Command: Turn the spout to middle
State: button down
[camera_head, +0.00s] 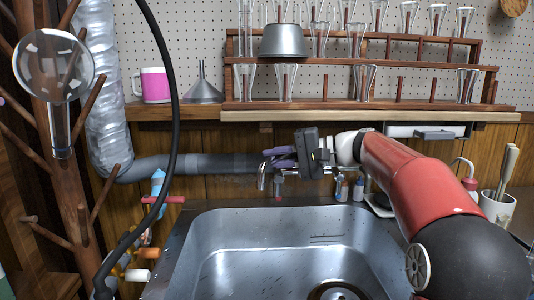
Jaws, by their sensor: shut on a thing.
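The metal spout (262,181) stands behind the sink, with its bright curved end pointing down near the sink's back edge, left of the basin's middle. My gripper (272,159) is at the spout, reaching in from the right with its purple-grey fingers shut on it. The fingers and the dark gripper body hide much of the spout and the faucet. The steel sink basin (290,257) lies in front, below the gripper, with a dark drain at the lower right.
A wooden shelf with glassware (350,107) hangs above the gripper. A grey pipe (215,164) runs behind on the left. Small bottles (358,189) stand right of the gripper, and a white utensil cup (497,208) stands far right. A black hose (172,120) crosses the left side.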

jog(key=shift+s+d+g, duration=0.2)
jog(key=shift+d+g, duration=0.1)
jog(key=c, duration=1.4)
grip_release()
jog(key=shift+o, duration=0.2)
jog(key=v, duration=0.7)
jog(key=shift+d, duration=0.35)
